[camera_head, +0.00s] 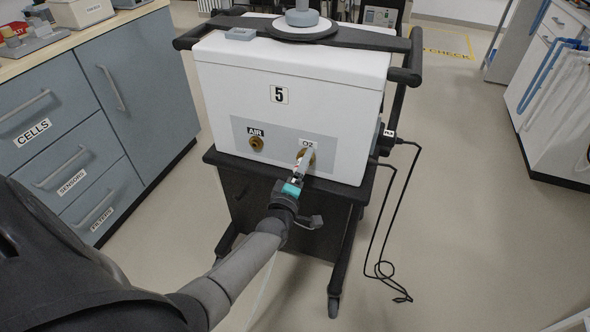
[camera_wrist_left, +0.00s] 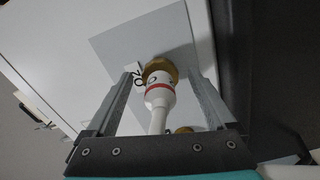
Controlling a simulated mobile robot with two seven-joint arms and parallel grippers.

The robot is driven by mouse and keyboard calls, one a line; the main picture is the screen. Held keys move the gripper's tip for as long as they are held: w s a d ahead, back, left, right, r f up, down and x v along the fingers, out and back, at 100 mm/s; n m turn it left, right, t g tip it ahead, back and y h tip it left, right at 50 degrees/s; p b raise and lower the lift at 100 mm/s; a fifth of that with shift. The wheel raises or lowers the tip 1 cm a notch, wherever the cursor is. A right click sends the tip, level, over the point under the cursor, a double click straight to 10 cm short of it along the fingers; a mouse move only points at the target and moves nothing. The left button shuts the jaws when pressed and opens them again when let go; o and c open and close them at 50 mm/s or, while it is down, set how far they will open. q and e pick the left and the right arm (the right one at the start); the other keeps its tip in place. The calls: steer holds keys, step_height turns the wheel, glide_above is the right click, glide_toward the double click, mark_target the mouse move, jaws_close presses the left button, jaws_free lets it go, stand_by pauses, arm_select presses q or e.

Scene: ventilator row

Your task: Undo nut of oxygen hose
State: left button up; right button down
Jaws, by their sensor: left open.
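The ventilator's O2 port is on the lower right of the white housing (camera_head: 330,95), under an "O2" label. In the left wrist view a brass nut (camera_wrist_left: 160,68) sits against the grey panel, with the white, red-banded end of the oxygen hose (camera_wrist_left: 160,95) coming out of it. My left gripper (camera_head: 303,160) reaches the port from the front. In the left wrist view its fingers (camera_wrist_left: 160,82) are open, one on each side of the nut and hose end, with gaps visible. In the head view the gripper mostly hides the nut. My right gripper is not in view.
A brass AIR fitting (camera_head: 256,143) is left of the O2 port. The housing stands on a dark wheeled cart (camera_head: 240,205). Black cables (camera_head: 385,225) hang at its right. A blue-grey cabinet (camera_head: 150,95) stands left; open floor (camera_head: 470,210) lies right.

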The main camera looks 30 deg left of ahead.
arm_select(q)
steer(key=shift+p+v, duration=0.3)
steer(key=shift+v, duration=0.5)
steer(key=p+v, duration=0.3)
steer(key=v, duration=1)
steer(key=shift+s+p, duration=0.2)
steer(key=shift+p, duration=0.2)
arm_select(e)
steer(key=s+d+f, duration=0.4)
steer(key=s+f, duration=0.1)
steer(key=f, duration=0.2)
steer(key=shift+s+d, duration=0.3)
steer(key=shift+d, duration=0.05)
arm_select(q)
steer(key=shift+d, duration=0.1)
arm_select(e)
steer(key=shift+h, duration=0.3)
